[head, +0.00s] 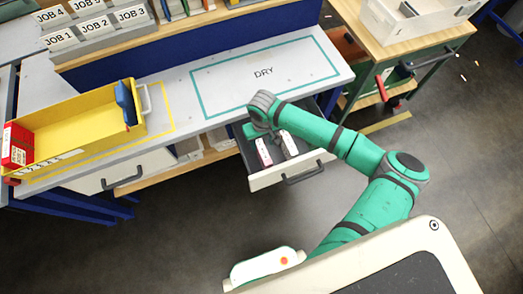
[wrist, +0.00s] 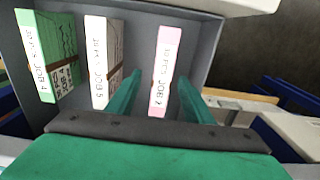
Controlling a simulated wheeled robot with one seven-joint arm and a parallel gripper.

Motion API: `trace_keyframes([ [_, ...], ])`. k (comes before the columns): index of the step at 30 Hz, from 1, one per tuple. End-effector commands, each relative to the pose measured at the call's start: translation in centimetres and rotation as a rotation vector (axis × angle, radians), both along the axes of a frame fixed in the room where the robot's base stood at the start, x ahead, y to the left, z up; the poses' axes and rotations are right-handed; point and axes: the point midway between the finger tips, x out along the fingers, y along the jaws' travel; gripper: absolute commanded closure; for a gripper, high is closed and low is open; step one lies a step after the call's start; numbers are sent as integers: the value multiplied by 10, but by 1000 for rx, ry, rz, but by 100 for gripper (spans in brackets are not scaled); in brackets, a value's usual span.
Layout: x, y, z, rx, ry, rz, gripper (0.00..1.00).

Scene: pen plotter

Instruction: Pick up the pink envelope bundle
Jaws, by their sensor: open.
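The pink envelope bundle (wrist: 162,70) stands on edge in the open grey drawer (wrist: 205,55), a dark band around it. In the head view the pink bundle (head: 264,152) is at the drawer's left part. My gripper (wrist: 159,80) is open, with one teal finger on each side of the pink bundle in the wrist view. I cannot tell whether the fingers touch it or how far down they reach. In the head view my gripper (head: 254,131) is over the back of the drawer, partly hidden by my wrist.
In the drawer, a white bundle (wrist: 103,62) stands beside the pink one, and a green bundle (wrist: 48,55) stands beyond it. The drawer front has a dark handle (head: 303,174). Above is the worktop with a DRY area (head: 225,92) and a yellow tray (head: 75,130).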

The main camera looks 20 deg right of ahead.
Motion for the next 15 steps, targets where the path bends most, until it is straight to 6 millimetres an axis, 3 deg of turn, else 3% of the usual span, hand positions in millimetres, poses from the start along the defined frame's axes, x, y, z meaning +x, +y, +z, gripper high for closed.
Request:
trace_keyframes([
  [9, 3, 5, -41, 0, 2, -1, 53],
  [15, 3, 4, -45, 0, 0, -1, 53],
])
